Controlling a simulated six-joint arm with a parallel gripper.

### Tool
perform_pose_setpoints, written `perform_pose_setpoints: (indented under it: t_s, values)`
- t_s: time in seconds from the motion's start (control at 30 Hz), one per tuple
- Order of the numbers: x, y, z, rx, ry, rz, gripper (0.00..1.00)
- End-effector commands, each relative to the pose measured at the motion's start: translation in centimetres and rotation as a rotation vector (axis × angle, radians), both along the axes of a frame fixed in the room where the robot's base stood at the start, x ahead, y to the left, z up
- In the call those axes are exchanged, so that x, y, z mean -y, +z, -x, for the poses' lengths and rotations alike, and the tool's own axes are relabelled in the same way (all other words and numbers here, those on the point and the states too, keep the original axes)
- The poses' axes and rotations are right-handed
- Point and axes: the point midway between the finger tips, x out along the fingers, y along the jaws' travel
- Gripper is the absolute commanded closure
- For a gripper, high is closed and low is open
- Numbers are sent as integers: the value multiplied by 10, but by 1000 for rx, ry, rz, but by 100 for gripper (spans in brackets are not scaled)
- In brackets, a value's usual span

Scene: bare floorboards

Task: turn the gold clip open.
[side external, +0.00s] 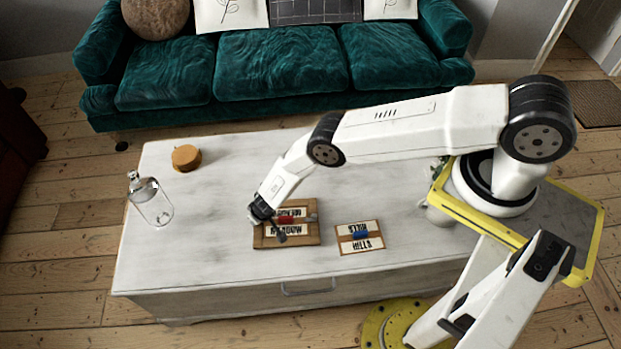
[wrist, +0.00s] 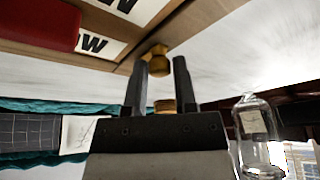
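The gold clip (wrist: 158,56) is a small knob-like piece at the edge of a wooden board (wrist: 185,45) in the wrist view. My gripper (wrist: 167,68) has its two dark fingers parted, with their tips close to the clip. The clip shows at the gap between the tips, nearer the left finger; I cannot tell whether they touch. In the side external view my gripper (side external: 258,212) is low at the left edge of the board (side external: 314,238), and the clip cannot be made out there. The board carries a red piece (side external: 285,219) and lettered labels.
A second lettered board (side external: 376,248) with a blue piece lies to the right. A round ochre object (side external: 186,157) and a clear glass bottle (side external: 152,205) stand on the left of the pale table (side external: 200,260). A teal sofa (side external: 280,65) is behind.

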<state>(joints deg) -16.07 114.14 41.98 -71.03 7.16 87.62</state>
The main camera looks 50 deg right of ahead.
Motion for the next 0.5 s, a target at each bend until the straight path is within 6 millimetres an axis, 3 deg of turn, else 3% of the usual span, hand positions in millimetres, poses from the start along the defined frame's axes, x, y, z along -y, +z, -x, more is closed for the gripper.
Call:
perform_pose_setpoints:
  t_s: [0.03,0.07,0.1,0.5]
  values:
    - [0,0,0,1,0,0,46]
    - [0,0,0,1,0,0,37]
    - [0,0,0,1,-1,1,36]
    - [0,0,0,-1,-2,1,36]
